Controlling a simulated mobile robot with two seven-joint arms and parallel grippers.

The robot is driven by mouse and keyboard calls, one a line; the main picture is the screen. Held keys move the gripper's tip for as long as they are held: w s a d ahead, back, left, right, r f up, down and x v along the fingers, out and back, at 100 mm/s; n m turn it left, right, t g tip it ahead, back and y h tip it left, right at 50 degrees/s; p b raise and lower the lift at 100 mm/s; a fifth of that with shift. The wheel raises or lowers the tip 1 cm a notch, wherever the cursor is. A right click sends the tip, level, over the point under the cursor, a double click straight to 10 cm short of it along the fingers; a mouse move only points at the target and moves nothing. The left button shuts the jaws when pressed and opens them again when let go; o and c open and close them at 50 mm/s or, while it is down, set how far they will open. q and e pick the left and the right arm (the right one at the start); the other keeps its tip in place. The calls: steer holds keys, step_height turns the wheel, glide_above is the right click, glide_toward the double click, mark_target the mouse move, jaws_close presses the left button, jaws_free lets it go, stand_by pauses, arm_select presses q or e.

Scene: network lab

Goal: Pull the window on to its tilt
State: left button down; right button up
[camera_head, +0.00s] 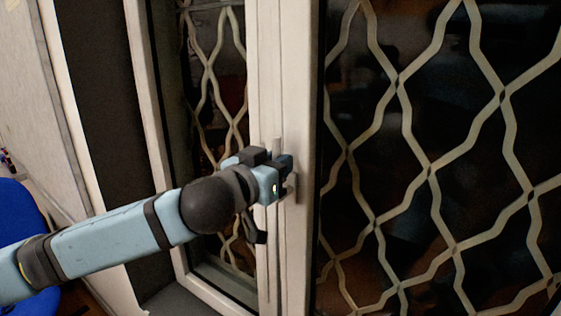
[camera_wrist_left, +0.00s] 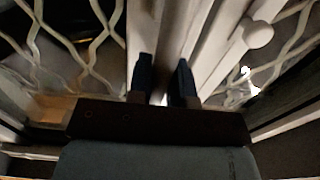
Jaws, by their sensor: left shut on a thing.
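The window (camera_head: 305,100) has a white frame and dark glass behind a wavy pale grille. Its pale handle (camera_head: 277,146) is on the white middle upright; a part stands up above my gripper and another part shows just below it at the right. My left gripper (camera_head: 284,165) is at the handle, shut on it, and hides its middle. In the left wrist view, the two dark fingers (camera_wrist_left: 163,80) are a little apart with a pale strip between them. I cannot tell whether the sash is tilted. My right gripper is not in view.
A narrower grilled pane (camera_head: 215,80) is left of the middle upright, with a white sill (camera_head: 215,296) below it. A pale wall (camera_head: 25,110) and a blue chair (camera_head: 18,215) are at the far left. The large grilled pane (camera_head: 440,130) fills the right.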

arm_select(q)
steer(key=shift+v, duration=1.9)
steer(key=c, duration=0.7)
jaws_free()
steer(key=shift+a+r, duration=0.1)
steer(key=v, duration=1)
steer(key=shift+p, duration=0.3)
